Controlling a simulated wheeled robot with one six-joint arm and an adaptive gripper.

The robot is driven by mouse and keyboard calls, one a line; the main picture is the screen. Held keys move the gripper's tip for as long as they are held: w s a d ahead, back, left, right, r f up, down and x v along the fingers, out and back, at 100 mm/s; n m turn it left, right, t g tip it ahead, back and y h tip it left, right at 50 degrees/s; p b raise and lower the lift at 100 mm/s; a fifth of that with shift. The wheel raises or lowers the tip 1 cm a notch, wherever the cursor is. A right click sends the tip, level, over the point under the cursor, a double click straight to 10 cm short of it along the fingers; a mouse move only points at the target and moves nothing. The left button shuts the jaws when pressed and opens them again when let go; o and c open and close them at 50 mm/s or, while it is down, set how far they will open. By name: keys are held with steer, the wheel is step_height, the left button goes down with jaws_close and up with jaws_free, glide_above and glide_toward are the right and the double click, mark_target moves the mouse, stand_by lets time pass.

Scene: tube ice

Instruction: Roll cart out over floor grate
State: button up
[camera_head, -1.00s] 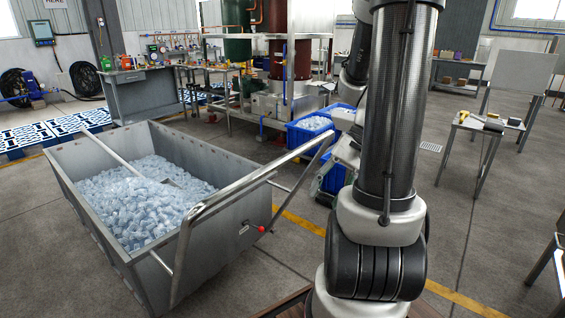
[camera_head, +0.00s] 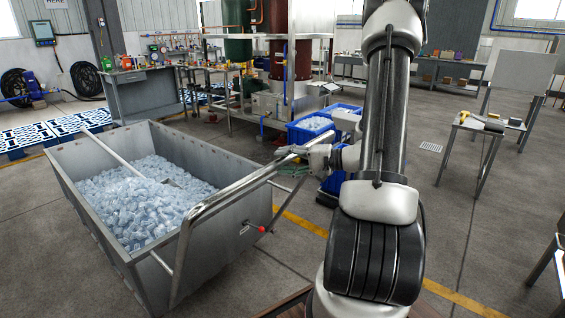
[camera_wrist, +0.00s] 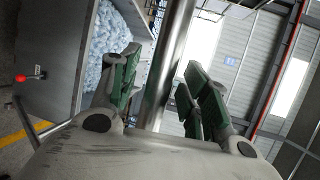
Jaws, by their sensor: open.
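The grey cart (camera_head: 165,225) stands at left, filled with clear tube ice (camera_head: 150,200); a scoop or shovel (camera_head: 130,167) rests in it. Its shiny bar handle (camera_head: 215,200) slants up to the right and also shows in the wrist view (camera_wrist: 168,65). My gripper (camera_head: 285,162) is at the handle's upper right end. In the wrist view my gripper (camera_wrist: 160,88) is open, with the bar running between its green-padded fingers; contact cannot be told. A red-knobbed lever (camera_head: 262,229) is on the cart's end wall.
Blue ice crates (camera_head: 309,128) stand by the machine behind the cart. A small table (camera_head: 490,125) with tools is at right, and a grey bench (camera_head: 150,95) at back left. A yellow floor line (camera_head: 300,222) runs past the cart. Open floor lies at right.

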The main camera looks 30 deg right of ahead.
steer(key=shift+w+a+f, duration=0.1)
steer(key=shift+w+a, duration=0.3)
steer(key=shift+a, duration=0.05)
steer(key=shift+c, duration=0.5)
jaws_close()
steer(key=shift+s, duration=0.1)
